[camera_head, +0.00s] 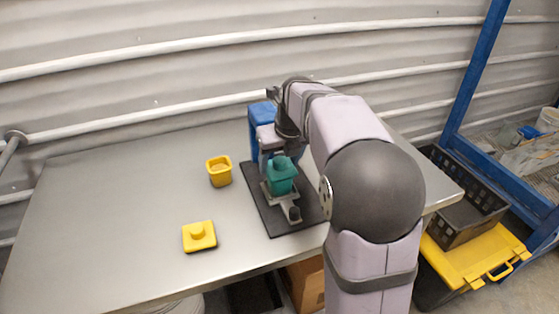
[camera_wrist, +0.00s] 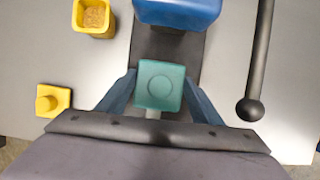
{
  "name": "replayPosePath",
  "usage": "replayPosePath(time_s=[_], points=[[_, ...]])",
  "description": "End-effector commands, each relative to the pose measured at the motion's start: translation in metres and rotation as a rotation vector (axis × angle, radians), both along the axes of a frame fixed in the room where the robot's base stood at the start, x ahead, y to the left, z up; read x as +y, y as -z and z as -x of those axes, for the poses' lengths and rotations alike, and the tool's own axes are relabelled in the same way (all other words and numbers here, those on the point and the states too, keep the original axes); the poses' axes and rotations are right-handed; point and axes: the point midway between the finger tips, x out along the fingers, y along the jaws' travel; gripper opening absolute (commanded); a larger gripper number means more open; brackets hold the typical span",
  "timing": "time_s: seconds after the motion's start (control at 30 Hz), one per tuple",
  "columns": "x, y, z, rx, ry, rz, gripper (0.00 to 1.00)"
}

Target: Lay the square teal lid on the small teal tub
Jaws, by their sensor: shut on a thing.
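The square teal lid (camera_wrist: 161,85) shows from above in the wrist view, with a round knob in its middle. My gripper (camera_wrist: 160,88) has its dark blue fingers against the left and right sides of the lid and is shut on it. In the head view the lid (camera_head: 281,171) is level above the small teal tub (camera_head: 282,187), lined up with it. I cannot tell whether the lid rests on the rim or hangs just over it. The tub stands on the dark base in front of the blue hopper and is hidden under the lid in the wrist view.
The blue hopper (camera_wrist: 178,12) stands close behind the lid. A black lever with a ball end (camera_wrist: 250,108) is to its right. A filled yellow tub (camera_head: 219,171) and a yellow lid (camera_head: 199,236) stand to the left on the grey table (camera_head: 110,215). The table's left side is clear.

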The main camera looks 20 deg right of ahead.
Motion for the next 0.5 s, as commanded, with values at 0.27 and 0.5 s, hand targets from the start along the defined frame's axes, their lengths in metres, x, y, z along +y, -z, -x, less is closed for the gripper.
replayPosePath(time_s=[0.27, 0.5], points=[[-0.0001, -0.0004, -0.0004, 0.000, 0.000, 0.000, 0.39], [-0.0001, 0.0002, -0.0004, 0.000, 0.000, 0.000, 0.69]])
